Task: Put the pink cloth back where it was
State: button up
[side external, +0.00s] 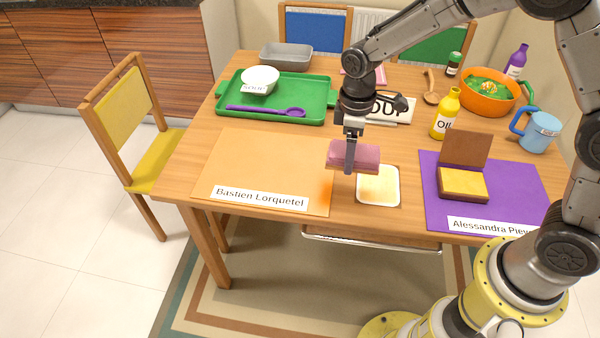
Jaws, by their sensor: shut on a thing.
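The pink cloth (368,154) is a folded, thick pad. My gripper (350,165) is shut on it and holds it, seemingly a little above the table, near the right edge of the orange placemat (240,165) labelled "Bastien Lorquetel". A small cream square dish or pad (378,196) lies just below and right of the cloth in the picture. A second pinkish flat item (352,74) shows partly at the back of the table, behind my arm. Most of it is hidden.
A green tray (318,88) with bowl and purple spoon stands back left; a grey pan (286,55) is behind it. Right are a yellow oil bottle (446,115), orange salad bowl (486,98), blue mug (539,132) and an open brown box (463,183) on a purple placemat (520,187).

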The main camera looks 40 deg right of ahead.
jog(key=shift+a+r, duration=0.1)
jog(key=shift+a, duration=0.55)
jog(key=shift+w+a, duration=0.25)
jog(key=w+a+f, duration=0.2)
jog(key=w+f, duration=0.2)
jog(key=w, duration=0.4)
send_over(297, 173)
notch_tip(297, 173, down, 6)
jog(key=shift+r, duration=0.1)
jog(key=shift+f, duration=1.6)
jog(key=shift+f, duration=0.1)
jog(key=o, duration=1)
